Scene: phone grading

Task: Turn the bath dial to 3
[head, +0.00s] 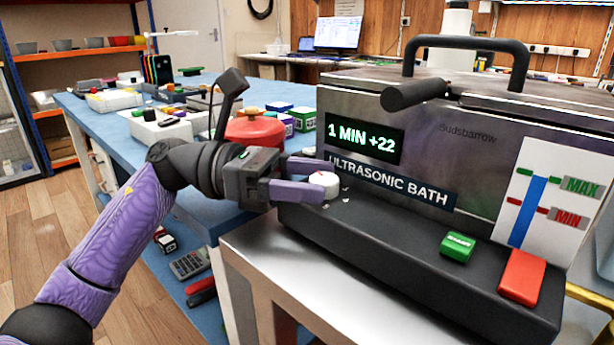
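The ultrasonic bath (425,130) is a grey metal box with a dark sloped front base. Its white round dial (326,181) sits at the left of this base, with small marks around it. The green display (362,140) reads "1 MIN +22". My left gripper (318,178) is at the dial from the left, its two purple fingers apart, one on the far side and one on the near side. The near finger partly covers the dial. I cannot tell whether the fingers press on it. The number the dial points to is not readable. My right gripper is not in view.
A green button (457,247) and a red button (522,277) are on the bath's base to the right. A handled lid (470,48) tops the bath. A red round container (255,131) and several small boxes stand on the blue table (88,108) behind my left arm.

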